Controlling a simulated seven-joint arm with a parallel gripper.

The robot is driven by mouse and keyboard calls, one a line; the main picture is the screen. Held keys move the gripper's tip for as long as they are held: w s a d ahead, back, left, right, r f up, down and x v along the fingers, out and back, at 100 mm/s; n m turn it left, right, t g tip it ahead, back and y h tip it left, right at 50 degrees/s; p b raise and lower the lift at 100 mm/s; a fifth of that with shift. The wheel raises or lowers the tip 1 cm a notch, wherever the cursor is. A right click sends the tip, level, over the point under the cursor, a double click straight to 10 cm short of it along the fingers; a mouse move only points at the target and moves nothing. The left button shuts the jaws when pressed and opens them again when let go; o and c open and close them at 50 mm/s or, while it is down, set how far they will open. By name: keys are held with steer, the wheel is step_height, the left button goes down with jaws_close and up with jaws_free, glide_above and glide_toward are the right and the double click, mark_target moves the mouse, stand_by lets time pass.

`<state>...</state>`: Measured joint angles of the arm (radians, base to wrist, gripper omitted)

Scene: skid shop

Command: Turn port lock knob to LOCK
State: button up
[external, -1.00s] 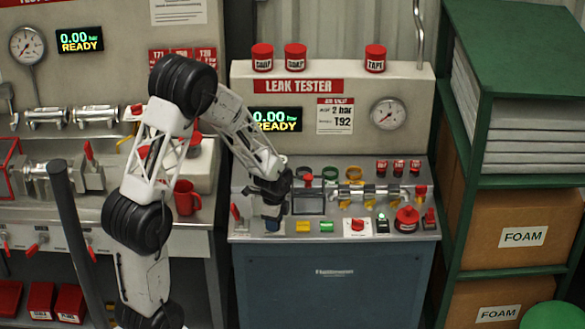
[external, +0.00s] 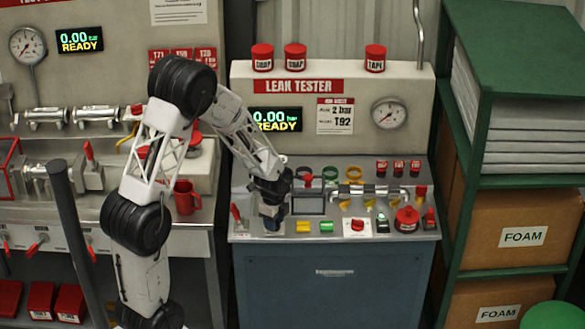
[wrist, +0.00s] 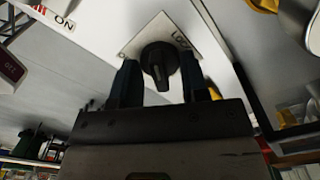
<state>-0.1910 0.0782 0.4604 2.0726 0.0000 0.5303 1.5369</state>
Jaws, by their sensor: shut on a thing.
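The black lock knob (wrist: 158,60) sits on a pale square plate (wrist: 183,26) in the wrist view. The word LOCK is on the plate at upper right of the knob, and another label at its left is mostly hidden by a finger. The knob's raised grip runs downward in the picture, not toward LOCK. My gripper (wrist: 160,84) has one finger on each side of the knob and is shut on it.
To the right on the panel are a yellow button (external: 303,227), a green button (external: 326,227) and a red knob (external: 357,225). A red-handled lever (external: 236,213) stands just left of my gripper. A dark-framed square (external: 308,203) lies behind it.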

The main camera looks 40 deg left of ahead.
stand_by(0.3)
steer(key=shift+m, duration=2.2)
